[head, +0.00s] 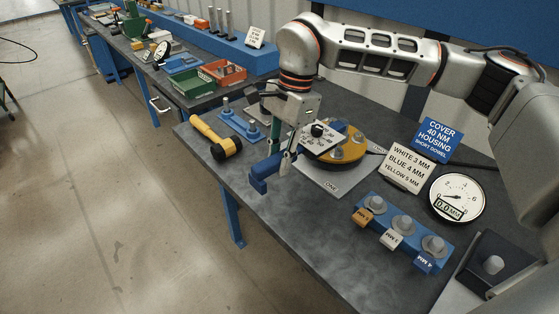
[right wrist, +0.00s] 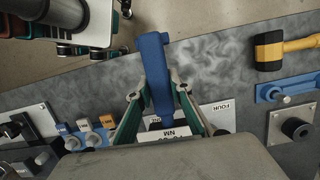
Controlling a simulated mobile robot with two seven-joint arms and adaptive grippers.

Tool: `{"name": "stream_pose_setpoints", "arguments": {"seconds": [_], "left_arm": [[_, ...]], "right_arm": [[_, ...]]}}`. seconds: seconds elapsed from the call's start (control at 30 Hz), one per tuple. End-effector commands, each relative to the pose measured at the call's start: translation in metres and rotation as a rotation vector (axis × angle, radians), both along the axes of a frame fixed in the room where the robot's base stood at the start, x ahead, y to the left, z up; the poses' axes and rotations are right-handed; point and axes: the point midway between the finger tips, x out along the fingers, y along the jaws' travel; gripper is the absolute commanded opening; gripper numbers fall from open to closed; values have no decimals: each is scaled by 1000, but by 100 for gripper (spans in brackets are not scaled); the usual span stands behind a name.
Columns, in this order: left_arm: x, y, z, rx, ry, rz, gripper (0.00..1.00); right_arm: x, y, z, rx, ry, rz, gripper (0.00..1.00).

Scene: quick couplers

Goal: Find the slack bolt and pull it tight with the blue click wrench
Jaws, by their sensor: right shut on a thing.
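My right gripper (head: 288,160) is shut on the blue click wrench (head: 265,172), above the bench near its front edge. In the right wrist view, the wrench (right wrist: 157,75) stands between the two fingers (right wrist: 160,98), its long blue body pointing away from the camera. A yellow round housing (head: 353,152) with several grey bolts lies on a pale plate (head: 338,186) to the right of the gripper. Part of it is hidden by a white scale card (head: 322,150) with a black knob. I cannot tell which bolt is slack. A silver and teal part at the wrist view's top left may be my left gripper.
A yellow-and-black hammer (head: 216,139) and a blue bolt holder (head: 240,124) lie to the left. A blue block (head: 393,236) with several bolts, a dial gauge (head: 457,197) and sign cards (head: 438,139) stand to the right. The front middle of the bench is clear.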

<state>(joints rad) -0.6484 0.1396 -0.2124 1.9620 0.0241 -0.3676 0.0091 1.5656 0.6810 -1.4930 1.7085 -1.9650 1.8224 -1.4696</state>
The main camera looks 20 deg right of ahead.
Motion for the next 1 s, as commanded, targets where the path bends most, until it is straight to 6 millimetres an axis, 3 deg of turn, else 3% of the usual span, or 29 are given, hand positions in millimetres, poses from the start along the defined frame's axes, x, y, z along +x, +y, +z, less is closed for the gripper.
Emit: {"name": "stream_pose_setpoints", "arguments": {"seconds": [0.03, 0.1, 0.33, 0.63, 1.0], "left_arm": [[0, 0, 0, 0, 0, 0, 40], [0, 0, 0, 0, 0, 0, 40], [0, 0, 1, 0, 0, 0, 40], [-1, 5, 22, 9, 9, 7, 40], [-3, 12, 19, 16, 18, 18, 40]], "right_arm": [[1, 0, 1, 1, -2, 1, 15], [1, 0, 1, 1, -2, 1, 0], [0, 0, 3, -3, -4, 4, 0], [-20, -6, 24, -93, -48, 101, 0], [-25, -8, 22, -114, -54, 123, 0]]}}
